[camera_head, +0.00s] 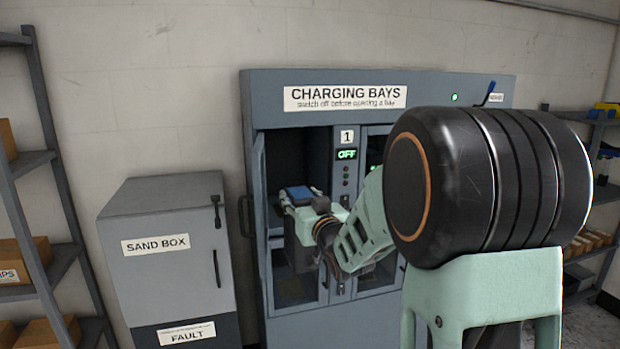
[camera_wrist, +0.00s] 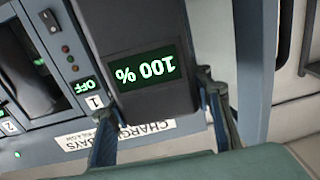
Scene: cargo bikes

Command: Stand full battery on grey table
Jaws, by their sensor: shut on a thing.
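The full battery (camera_wrist: 135,28) is a dark block with a lit green 100 % display, upside down in the wrist view. My gripper (camera_wrist: 163,118) is shut on it, one finger at each side of its display end. In the head view my gripper (camera_head: 303,222) is at the open bay 1 of the charging cabinet (camera_head: 495,90). My forearm and wrist hide part of that spot, and I cannot tell how far the battery is inside the bay. The bay 1 display (camera_head: 346,154) reads OFF. The grey table is not in view.
The bay 1 door (camera_head: 259,215) stands open on the left, close beside the battery. A grey sand box cabinet (camera_head: 165,215) with a FAULT label stands left of the bays. Shelves (camera_head: 35,160) with cartons are at far left, and more shelves (camera_head: 597,185) at right.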

